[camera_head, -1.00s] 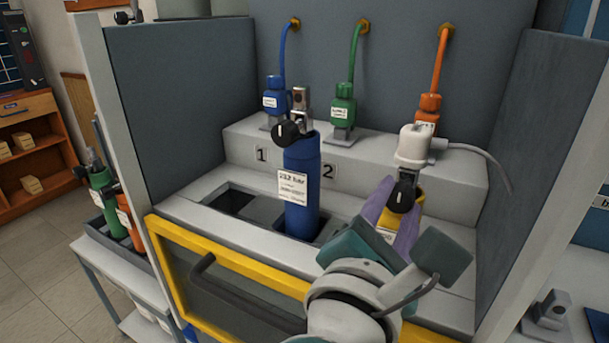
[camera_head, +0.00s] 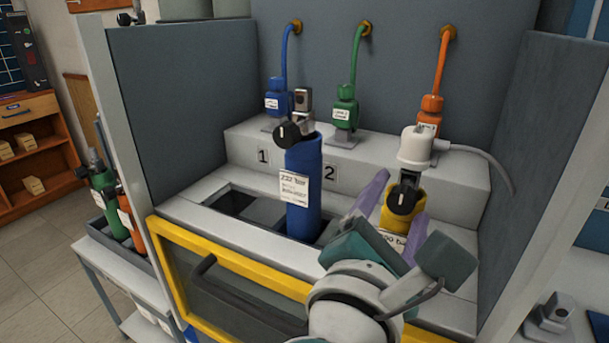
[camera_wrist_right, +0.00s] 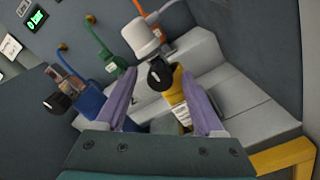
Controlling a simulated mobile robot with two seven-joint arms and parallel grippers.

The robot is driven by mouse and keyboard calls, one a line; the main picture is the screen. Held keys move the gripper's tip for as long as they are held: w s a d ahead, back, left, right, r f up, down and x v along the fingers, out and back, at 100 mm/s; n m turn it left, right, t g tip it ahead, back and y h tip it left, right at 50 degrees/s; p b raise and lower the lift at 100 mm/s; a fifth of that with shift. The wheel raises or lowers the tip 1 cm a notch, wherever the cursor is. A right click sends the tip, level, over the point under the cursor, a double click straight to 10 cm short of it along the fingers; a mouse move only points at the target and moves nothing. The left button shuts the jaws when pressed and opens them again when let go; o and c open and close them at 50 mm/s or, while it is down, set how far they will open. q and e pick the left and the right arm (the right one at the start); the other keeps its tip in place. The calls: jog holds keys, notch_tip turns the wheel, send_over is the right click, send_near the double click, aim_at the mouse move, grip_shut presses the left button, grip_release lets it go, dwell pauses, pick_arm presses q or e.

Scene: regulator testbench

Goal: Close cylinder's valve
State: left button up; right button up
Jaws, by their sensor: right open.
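A yellow cylinder (camera_head: 394,217) stands in the right part of the bench, with a black round valve knob (camera_head: 402,199) at its top. A white connector (camera_head: 414,147) with a grey cable sits above the knob. In the right wrist view the knob (camera_wrist_right: 160,74) and cylinder (camera_wrist_right: 175,99) show between the purple fingers. My right gripper (camera_head: 401,195) is open, its fingers on either side of the cylinder top with gaps visible. A blue cylinder (camera_head: 303,190) with its own black valve knob (camera_head: 287,134) stands in the slot marked 2. My left gripper is not in view.
Blue (camera_head: 279,103), green (camera_head: 344,112) and orange (camera_head: 431,107) hose connectors stand on the rear ledge. A yellow-framed front panel (camera_head: 225,262) and grey side walls bound the bench. Slot 1 (camera_head: 231,201) looks empty. A cart with green and orange cylinders stands left.

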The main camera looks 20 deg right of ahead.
jog(key=v, duration=1)
